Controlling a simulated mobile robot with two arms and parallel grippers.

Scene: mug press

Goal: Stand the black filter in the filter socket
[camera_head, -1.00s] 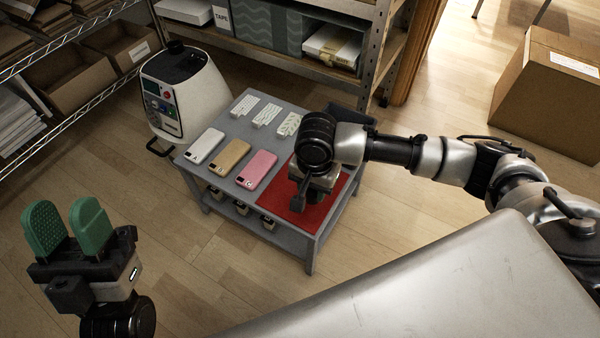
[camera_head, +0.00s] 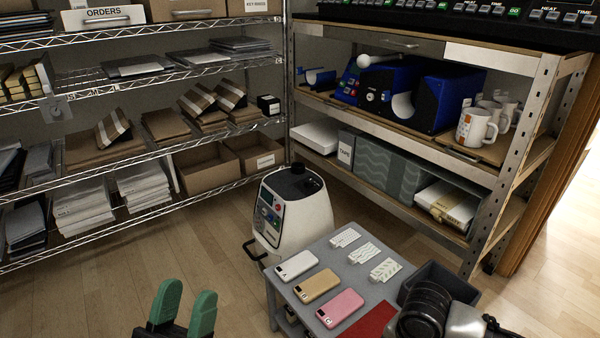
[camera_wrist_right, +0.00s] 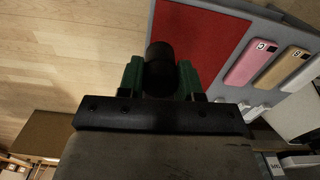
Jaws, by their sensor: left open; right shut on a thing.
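My right gripper (camera_wrist_right: 160,78) is shut on a black rounded thing (camera_wrist_right: 160,68), which looks like the black filter, between its green fingers. In the right wrist view it is over the red mat (camera_wrist_right: 198,42) on the grey cart; its lower part is hidden. In the head view only my right wrist shows at the bottom right. My left gripper (camera_head: 184,305) is open and empty at the bottom left, its two green fingers apart. A white machine (camera_head: 305,215) with coloured buttons and a dark round top (camera_head: 292,182) stands behind the cart. I cannot make out the filter socket.
The grey cart (camera_head: 345,262) holds white, gold and pink phones and several patterned cards. A shelf with a blue press (camera_head: 395,95) and mugs (camera_head: 477,127) stands behind. Wire racks line the left. Floor is open at left.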

